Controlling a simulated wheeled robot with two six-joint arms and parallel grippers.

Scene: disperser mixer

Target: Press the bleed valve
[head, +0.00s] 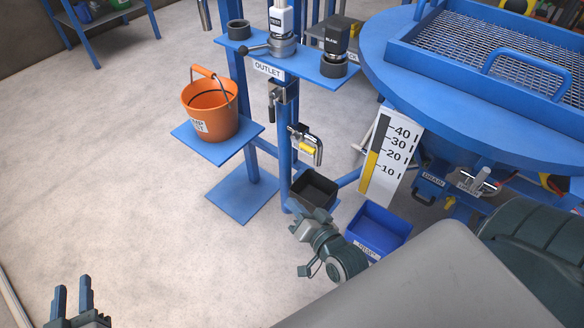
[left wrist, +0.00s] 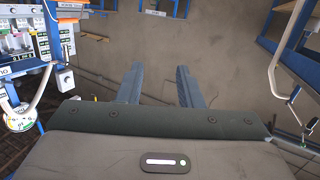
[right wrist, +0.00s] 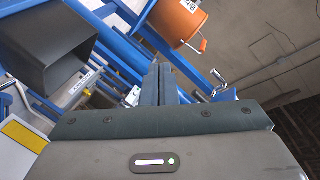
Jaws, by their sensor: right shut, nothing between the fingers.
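No label reading bleed valve can be made out. A silver fitting with a yellow part (head: 305,146) is on the blue post below the OUTLET sign; its tag is too small to read, so I cannot tell whether it is the bleed valve. My right gripper (head: 293,207) is low in front of the post, below that fitting and beside the black bin (head: 314,188). In the right wrist view its fingers (right wrist: 161,80) are together and empty, pointing towards the blue frame. My left gripper (head: 72,293) is at the bottom left, its fingers (left wrist: 160,85) apart and empty, over bare floor.
An orange bucket (head: 210,108) sits on a blue shelf left of the post. A blue bin (head: 376,232) and a level scale (head: 390,155) are to the right, near the large blue tank (head: 400,85). The floor at left is clear.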

